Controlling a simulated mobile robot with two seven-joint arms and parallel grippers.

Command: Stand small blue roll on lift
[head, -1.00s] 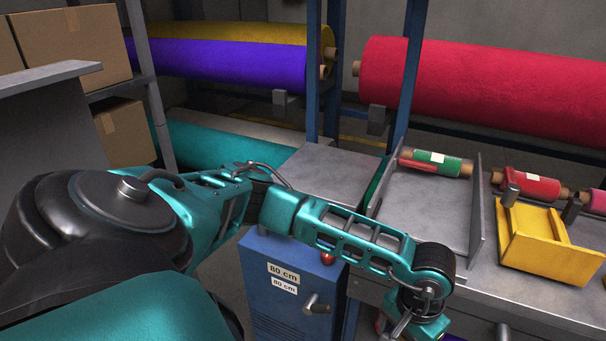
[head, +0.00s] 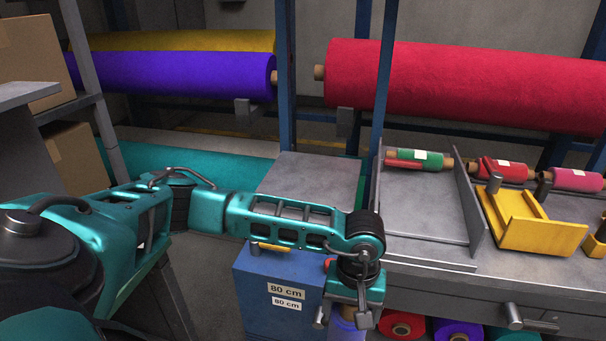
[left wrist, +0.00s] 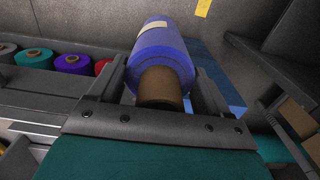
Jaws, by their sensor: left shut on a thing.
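The small blue roll (left wrist: 160,55) is in my left gripper (left wrist: 165,85), between its two fingers, with its brown core end toward the wrist camera. In the head view my left gripper (head: 345,316) points down in front of the bench, and a bit of the blue roll (head: 347,334) shows below it at the bottom edge. A flat, empty grey platform (head: 312,178), which looks like the lift, lies behind my left forearm. A blue box (head: 275,285) labelled 80 cm stands below it. My right gripper is out of view.
A grey tray (head: 425,215) with a green roll (head: 420,160) stands right of the platform. A yellow cradle (head: 530,225), a red roll (head: 500,170) and a pink roll (head: 575,179) are farther right. Blue posts (head: 380,85) rise behind. Roll ends (head: 402,328) show under the bench.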

